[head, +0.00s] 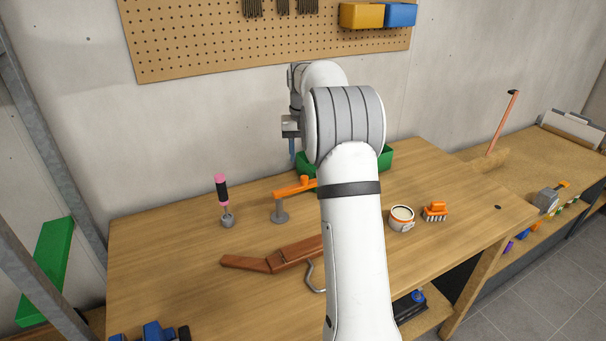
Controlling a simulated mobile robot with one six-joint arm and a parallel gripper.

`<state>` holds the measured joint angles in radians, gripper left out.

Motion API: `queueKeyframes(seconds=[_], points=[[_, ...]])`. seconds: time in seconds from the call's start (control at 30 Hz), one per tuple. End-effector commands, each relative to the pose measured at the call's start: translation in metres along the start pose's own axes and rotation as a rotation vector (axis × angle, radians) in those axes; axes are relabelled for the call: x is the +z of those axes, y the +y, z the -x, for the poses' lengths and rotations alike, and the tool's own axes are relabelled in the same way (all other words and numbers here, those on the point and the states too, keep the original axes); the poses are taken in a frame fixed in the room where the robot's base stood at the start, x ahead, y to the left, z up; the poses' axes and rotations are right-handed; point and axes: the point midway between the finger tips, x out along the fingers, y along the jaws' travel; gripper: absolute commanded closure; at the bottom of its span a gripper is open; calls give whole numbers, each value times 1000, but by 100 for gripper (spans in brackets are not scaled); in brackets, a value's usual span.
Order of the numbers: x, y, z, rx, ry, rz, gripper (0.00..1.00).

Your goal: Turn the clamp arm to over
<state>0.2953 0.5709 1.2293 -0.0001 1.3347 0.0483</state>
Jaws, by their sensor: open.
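The orange clamp arm (290,190) sits on top of a short grey post with a round base (280,213) on the workbench. It points from the post to the right and slightly back, with a small orange knob on top. Its right end meets my arm's outline, so I cannot see what lies under that end. My gripper (292,148) hangs pointing down above and behind the clamp, apart from it. It is open and seen edge-on; nothing shows in it.
A pink-and-black-handled tool (222,192) stands left of the clamp. A green bin (386,158) is behind my arm. A brown wooden piece (270,262) lies in front. A round tin (401,218) and an orange brush (435,211) stand right. The bench's left front is mostly clear.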

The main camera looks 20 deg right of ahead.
Motion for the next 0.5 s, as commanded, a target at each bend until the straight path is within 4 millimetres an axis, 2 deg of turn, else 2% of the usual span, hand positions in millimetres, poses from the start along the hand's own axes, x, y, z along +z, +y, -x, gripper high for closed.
queueKeyframes(seconds=[0.1,0.23,0.5], points=[[-9,5,-8,0,-7,-10,58],[-10,6,-21,0,-10,-12,58],[-9,6,-63,0,-10,-12,58]])
